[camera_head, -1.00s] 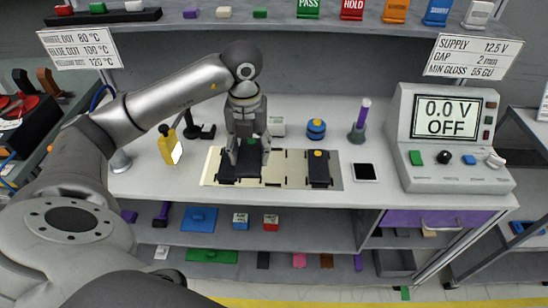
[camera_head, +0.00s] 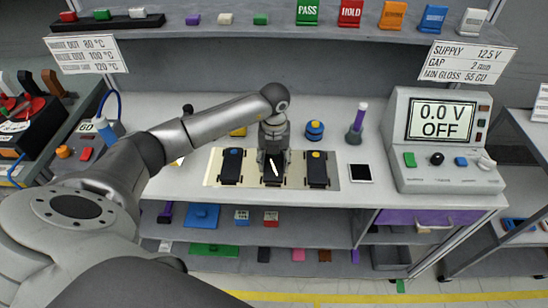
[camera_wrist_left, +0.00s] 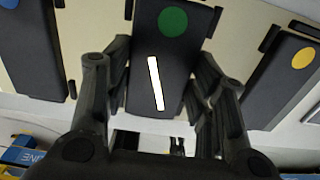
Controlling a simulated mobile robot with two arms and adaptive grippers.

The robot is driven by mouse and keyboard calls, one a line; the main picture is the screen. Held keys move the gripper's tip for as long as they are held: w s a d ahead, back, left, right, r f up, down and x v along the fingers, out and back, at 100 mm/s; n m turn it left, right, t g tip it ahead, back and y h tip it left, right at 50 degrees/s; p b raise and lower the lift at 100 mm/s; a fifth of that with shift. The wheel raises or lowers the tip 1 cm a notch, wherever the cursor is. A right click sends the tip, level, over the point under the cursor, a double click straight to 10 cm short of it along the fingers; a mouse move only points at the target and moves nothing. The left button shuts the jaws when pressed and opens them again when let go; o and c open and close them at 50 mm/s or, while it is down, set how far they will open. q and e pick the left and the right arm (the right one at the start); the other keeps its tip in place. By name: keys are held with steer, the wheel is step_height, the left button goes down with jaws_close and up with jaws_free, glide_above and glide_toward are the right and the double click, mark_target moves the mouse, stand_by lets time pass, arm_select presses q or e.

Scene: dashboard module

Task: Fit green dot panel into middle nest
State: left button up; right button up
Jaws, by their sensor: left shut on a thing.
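The green dot panel (camera_wrist_left: 160,70) is black, with a green dot and a white strip, and lies between my left gripper's fingers in the left wrist view. In the head view my left gripper (camera_head: 273,168) is over the middle nest of the cream fixture plate (camera_head: 250,168), shut on this panel. The panel's far part and dot are hidden there by the gripper. In the wrist view black corner clips stand beside the panel; I cannot tell whether it is fully down. My right gripper is out of view.
The blue dot panel (camera_head: 231,167) lies in the left nest and the yellow dot panel (camera_head: 317,170) in the right nest, close on both sides.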

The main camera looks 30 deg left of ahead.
mark_target(274, 164)
arm_select(q)
steer(key=shift+f, duration=0.15)
steer(key=o, duration=1.1)
steer(key=shift+o, duration=0.2)
steer(key=shift+r, duration=0.45)
step_height(274, 164, up, 12)
steer(key=b, duration=0.3)
steer(key=shift+f, duration=0.25)
